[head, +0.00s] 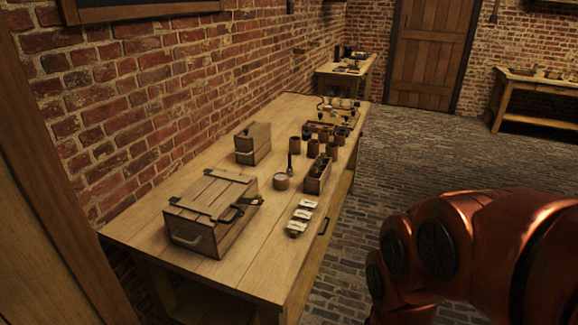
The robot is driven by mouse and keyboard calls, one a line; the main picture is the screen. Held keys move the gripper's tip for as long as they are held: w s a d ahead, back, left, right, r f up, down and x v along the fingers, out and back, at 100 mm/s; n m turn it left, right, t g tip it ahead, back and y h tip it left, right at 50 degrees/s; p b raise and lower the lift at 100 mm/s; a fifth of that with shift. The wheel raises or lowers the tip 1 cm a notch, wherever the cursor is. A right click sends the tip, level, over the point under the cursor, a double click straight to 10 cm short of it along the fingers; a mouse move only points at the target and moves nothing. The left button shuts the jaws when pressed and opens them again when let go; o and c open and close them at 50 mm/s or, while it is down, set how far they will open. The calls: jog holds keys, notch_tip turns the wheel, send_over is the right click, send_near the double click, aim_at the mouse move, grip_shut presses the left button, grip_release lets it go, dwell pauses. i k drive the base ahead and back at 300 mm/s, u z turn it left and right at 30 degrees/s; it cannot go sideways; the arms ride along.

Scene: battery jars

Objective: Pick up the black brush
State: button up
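A slim black upright item (290,163), which looks like the black brush, is near the middle of the wooden table (255,262), just behind a small round pale-topped pot (281,182). It is too small to make out its bristles or whether it stands in something. Another dark tool with a handle (240,207) lies on the right edge of the lidded wooden crate; I cannot tell exactly what it is. My copper-coloured arm fills the lower right, off the table's right side. My gripper is outside the picture.
The wooden crate (196,237) stands at the front left, a smaller wooden box (253,144) behind it. A narrow open box (317,175), several brown jars (313,148) and pale packets (301,217) line the right side. The brick floor (425,150) right of the table is clear.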

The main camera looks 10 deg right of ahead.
aim_at(289, 169)
jog(key=z, duration=0.75)
jog(key=i, duration=1.55)
jog(key=u, duration=2.6)
